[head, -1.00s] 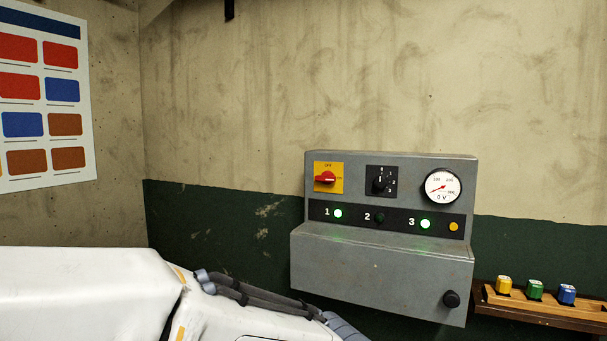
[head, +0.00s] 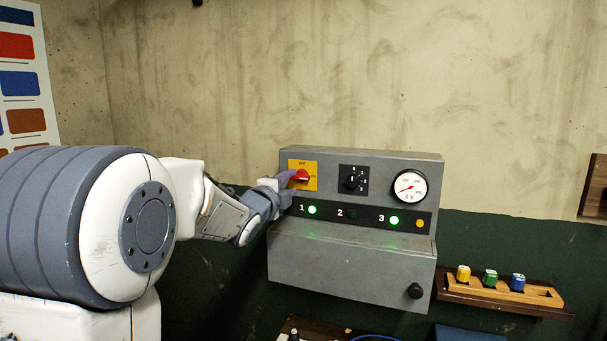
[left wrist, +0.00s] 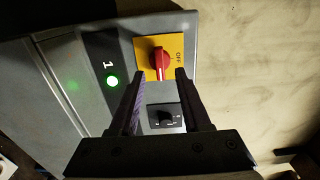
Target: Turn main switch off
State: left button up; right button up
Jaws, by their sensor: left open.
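The main switch is a red rotary knob (head: 301,176) on a yellow plate (head: 313,168) at the upper left of the grey control box. OFF is marked at the plate's top; the knob's handle lies sideways, its white line turned away from OFF. In the left wrist view the red knob (left wrist: 160,62) shows clearly, with OFF to its right. My left gripper (head: 287,185) is at the plate's left edge, open, its two fingertips (left wrist: 160,75) on either side of the knob's handle end. I cannot tell whether they touch it. My right gripper is not in view.
The grey box (head: 350,265) also has a black selector (head: 353,179), a round gauge (head: 409,187), lit green lamps 1 (head: 312,210) and 3 (head: 394,220), and a black knob (head: 415,291).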

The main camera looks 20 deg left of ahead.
aim_at(298, 178)
pick_arm(q)
jog(key=shift+w+d+p, duration=0.1)
jog(key=shift+w+p, duration=0.6)
jog(key=shift+w, duration=1.3)
grip_shut()
